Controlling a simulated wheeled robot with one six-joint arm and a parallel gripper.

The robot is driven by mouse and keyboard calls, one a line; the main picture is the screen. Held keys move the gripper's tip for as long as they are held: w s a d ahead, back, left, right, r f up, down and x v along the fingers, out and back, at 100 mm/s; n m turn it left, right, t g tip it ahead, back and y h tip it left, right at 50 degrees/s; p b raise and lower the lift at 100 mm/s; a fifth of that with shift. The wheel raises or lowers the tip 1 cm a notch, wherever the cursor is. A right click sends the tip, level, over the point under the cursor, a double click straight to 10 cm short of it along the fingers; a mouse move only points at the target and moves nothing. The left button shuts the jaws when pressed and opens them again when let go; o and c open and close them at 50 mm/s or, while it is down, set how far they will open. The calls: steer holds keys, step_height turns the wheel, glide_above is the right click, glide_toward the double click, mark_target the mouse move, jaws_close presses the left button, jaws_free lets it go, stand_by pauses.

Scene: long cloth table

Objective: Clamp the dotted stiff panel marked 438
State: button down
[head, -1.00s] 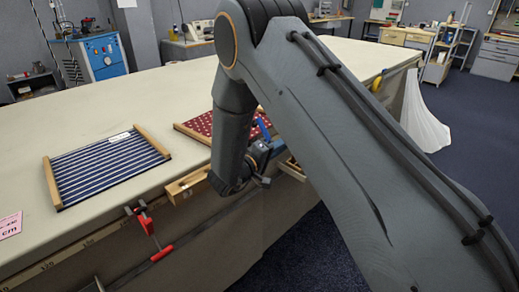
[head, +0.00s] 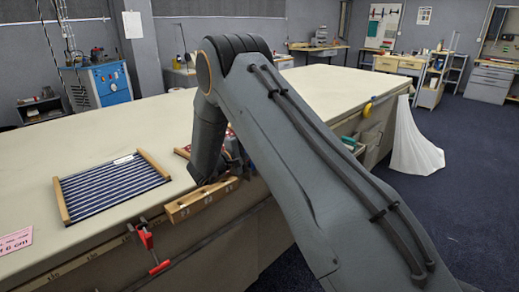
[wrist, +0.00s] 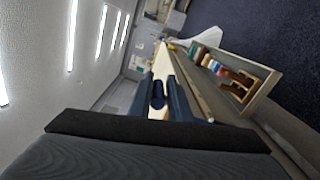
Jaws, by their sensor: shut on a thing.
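The dotted panel (head: 184,152), red with white dots and a wooden end bar, lies on the table. My arm hides most of it in the head view, and no number on it is legible. My gripper (wrist: 172,92) is shut on a dark blue thing (wrist: 157,95), seemingly a blue clamp, in the wrist view. In the head view my gripper is mostly behind my arm, near the table's front edge beside the dotted panel. I cannot tell whether the held thing touches the panel or table.
A blue striped panel (head: 110,185) with wooden ends lies to the left. A red clamp (head: 147,243) hangs on the front edge, beside a wooden slotted rack (head: 200,201). A pink card (head: 15,241) lies far left. Bins (wrist: 212,63) sit in a side shelf. The table's far part is clear.

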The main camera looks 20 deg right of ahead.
steer(key=shift+w+a+r, duration=0.45)
steer(key=shift+w+a, duration=0.15)
steer(key=shift+w, duration=0.1)
steer(key=shift+a, duration=0.1)
steer(key=c, duration=2)
jaws_free()
steer(key=shift+w+r, duration=0.1)
steer(key=shift+c, duration=0.2)
steer(key=o, duration=0.3)
steer(key=shift+w, duration=0.15)
steer(key=v, duration=0.2)
steer(key=b+v, duration=0.1)
steer(key=v, duration=0.2)
steer(key=b+v, duration=0.1)
steer(key=v, duration=0.1)
steer(key=shift+s+f, duration=0.35)
steer(key=shift+s, duration=0.15)
